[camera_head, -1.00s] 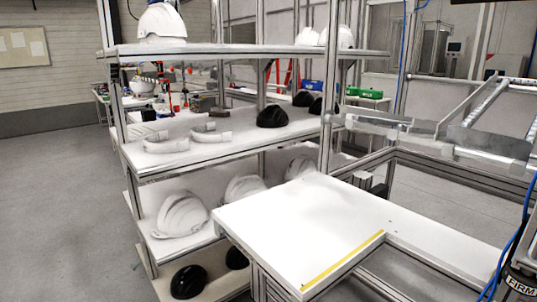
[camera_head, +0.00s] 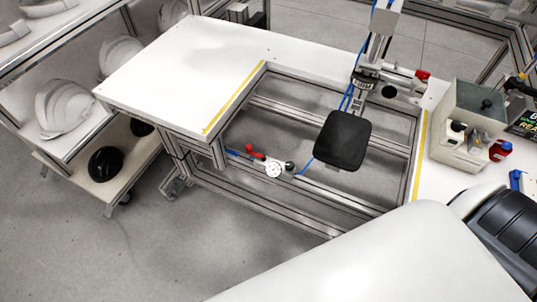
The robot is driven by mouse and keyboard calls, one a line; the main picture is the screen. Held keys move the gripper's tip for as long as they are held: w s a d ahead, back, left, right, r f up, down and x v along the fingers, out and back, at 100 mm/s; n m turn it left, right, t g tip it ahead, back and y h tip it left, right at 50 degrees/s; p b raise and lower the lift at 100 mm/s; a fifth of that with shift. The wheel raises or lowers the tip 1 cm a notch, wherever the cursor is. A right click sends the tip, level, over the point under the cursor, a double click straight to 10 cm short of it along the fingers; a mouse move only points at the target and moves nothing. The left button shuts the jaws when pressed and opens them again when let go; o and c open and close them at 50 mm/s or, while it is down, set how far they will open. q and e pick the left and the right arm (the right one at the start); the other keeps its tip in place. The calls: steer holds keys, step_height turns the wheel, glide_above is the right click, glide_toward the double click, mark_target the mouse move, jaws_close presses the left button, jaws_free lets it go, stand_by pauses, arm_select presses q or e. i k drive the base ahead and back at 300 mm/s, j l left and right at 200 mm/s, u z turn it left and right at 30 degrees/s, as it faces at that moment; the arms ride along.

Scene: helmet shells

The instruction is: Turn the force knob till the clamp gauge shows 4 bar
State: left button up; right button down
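A small round white gauge (camera_head: 273,169) sits on the frame below the gap in the white bench. Its needle and numbers are too small to read. A dark round knob (camera_head: 289,166) is just right of the gauge, and a red handle (camera_head: 255,155) is just left of it. I cannot tell for sure that the dark knob is the force knob. Neither of my grippers shows in the view.
A black pad (camera_head: 342,140) on a post hangs over the gap, right of the gauge. The white bench top (camera_head: 185,65) is clear. Shelves with helmet shells (camera_head: 62,108) are at left.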

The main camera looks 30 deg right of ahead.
mark_target(290, 166)
steer(key=z, duration=1.05)
